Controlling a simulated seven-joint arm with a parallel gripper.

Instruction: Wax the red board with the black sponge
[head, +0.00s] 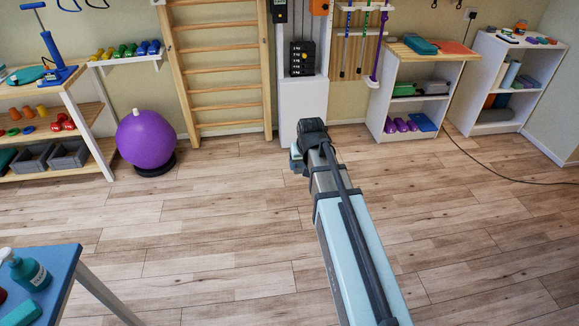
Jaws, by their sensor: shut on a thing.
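I cannot make out my gripper; only my arm shows, reaching up from the bottom edge to a dark joint in the middle of the head view. I see no black sponge. No board shows that I can name for certain as the red board. A flat orange-red piece (452,47) lies on a wood-topped white shelf at the back right. A small red thing (2,296) is cut off by the left edge, on the blue table (62,262) at the lower left.
A teal pump bottle (27,271) and a teal block (22,313) are on the blue table. A purple ball (146,139) stands by the left shelves. Wooden wall bars (219,75) are behind. A dark cable (503,176) crosses the right floor. The mid-left floor is clear.

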